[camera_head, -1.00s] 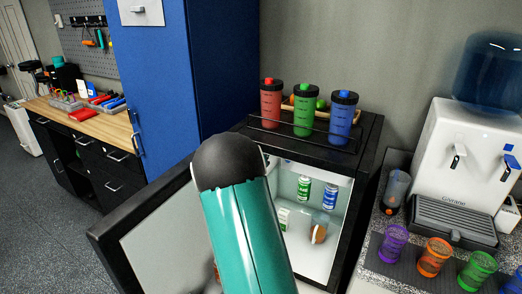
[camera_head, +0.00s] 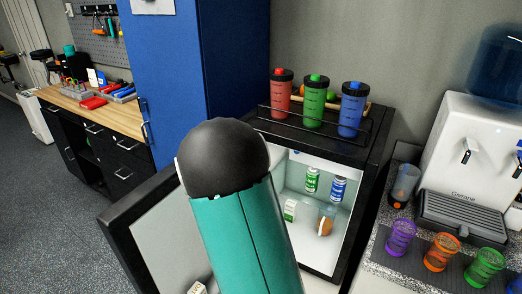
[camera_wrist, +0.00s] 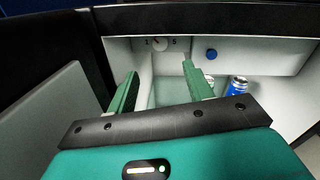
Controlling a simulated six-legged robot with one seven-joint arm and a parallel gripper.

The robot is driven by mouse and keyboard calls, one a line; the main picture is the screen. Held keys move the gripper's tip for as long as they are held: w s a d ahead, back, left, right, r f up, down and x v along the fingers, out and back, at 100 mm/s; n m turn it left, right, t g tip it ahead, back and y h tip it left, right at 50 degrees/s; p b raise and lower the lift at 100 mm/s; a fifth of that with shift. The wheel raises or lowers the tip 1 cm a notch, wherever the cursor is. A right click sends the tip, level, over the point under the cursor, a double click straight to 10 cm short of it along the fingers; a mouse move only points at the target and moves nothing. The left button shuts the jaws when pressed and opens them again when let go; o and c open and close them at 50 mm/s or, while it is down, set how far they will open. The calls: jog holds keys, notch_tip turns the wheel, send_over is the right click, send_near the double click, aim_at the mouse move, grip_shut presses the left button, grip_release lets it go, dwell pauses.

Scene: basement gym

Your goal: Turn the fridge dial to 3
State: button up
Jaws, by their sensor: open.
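The black fridge (camera_head: 378,135) stands open, its door (camera_head: 165,235) swung out to the left. In the wrist view the pale round dial (camera_wrist: 160,44) is at the top of the white interior, with a "1" at its left and a "5" at its right. Its pointer setting is too small to read. My gripper (camera_wrist: 160,68) is open and empty, its two green fingers spread below and to either side of the dial in the picture, apart from it as far as I can tell. In the head view my arm hides the dial and gripper.
A blue round thing (camera_wrist: 211,54) is right of the dial. Green (camera_head: 312,180) and blue (camera_head: 338,189) cans stand inside the fridge. Bottles in a rack (camera_head: 313,102) stand on top. A water dispenser (camera_head: 470,150) and several cups are to the right; a blue cabinet (camera_head: 180,75) is behind.

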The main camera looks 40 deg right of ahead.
jog(key=shift+s+a, duration=0.25)
jog(key=shift+a, duration=0.4)
